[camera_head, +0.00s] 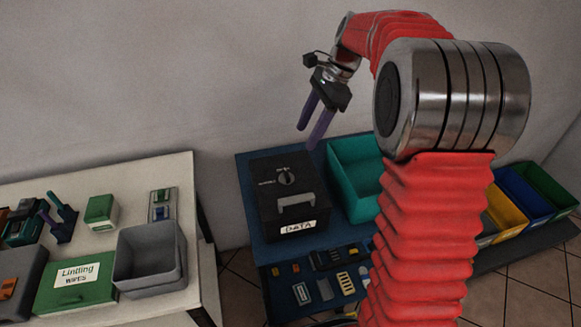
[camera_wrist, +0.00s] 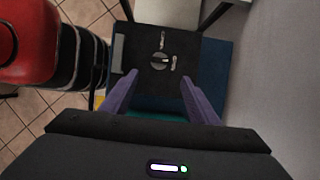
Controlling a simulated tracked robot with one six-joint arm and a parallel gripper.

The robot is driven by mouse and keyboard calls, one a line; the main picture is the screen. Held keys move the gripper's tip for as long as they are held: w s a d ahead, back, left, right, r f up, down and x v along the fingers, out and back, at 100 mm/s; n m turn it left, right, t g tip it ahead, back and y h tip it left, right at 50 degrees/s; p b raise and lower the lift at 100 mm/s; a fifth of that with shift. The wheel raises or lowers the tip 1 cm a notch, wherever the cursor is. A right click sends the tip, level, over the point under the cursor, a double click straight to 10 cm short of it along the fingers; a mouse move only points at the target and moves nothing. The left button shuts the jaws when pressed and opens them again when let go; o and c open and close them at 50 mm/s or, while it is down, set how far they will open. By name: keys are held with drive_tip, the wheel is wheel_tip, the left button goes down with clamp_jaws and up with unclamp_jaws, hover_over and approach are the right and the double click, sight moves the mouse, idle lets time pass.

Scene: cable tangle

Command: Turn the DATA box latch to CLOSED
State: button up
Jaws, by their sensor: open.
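The DATA box (camera_head: 291,212) is a black lidded box with a white DATA label and a grey handle, standing on the blue table. Its latch (camera_head: 286,178) is a round knob on the lid with small white lettering around it, too small to read. In the wrist view the latch (camera_wrist: 160,59) lies ahead, between the purple fingers. The box lid (camera_wrist: 182,78) fills the middle there. My gripper (camera_head: 312,136) is open and empty, above and behind the box, with its purple fingers pointing down. It touches nothing. It also shows in the wrist view (camera_wrist: 159,88).
A teal bin (camera_head: 352,165) stands right beside the box. Small parts (camera_head: 321,287) lie on the blue surface in front. Yellow, blue and green bins stand at the right. The white table (camera_head: 190,215) at the left holds a grey bin (camera_head: 150,262) and a green Linding box (camera_head: 75,287).

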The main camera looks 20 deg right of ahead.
sight(287, 172)
drive_tip(key=shift+a, duration=0.1)
drive_tip(key=x, duration=1.3)
drive_tip(key=shift+f, duration=0.4)
drive_tip(key=shift+c, duration=0.5)
drive_tip(key=c, duration=0.9)
drive_tip(key=shift+d, duration=0.35)
drive_tip(key=shift+c, duration=0.2)
drive_tip(key=shift+a, duration=0.35)
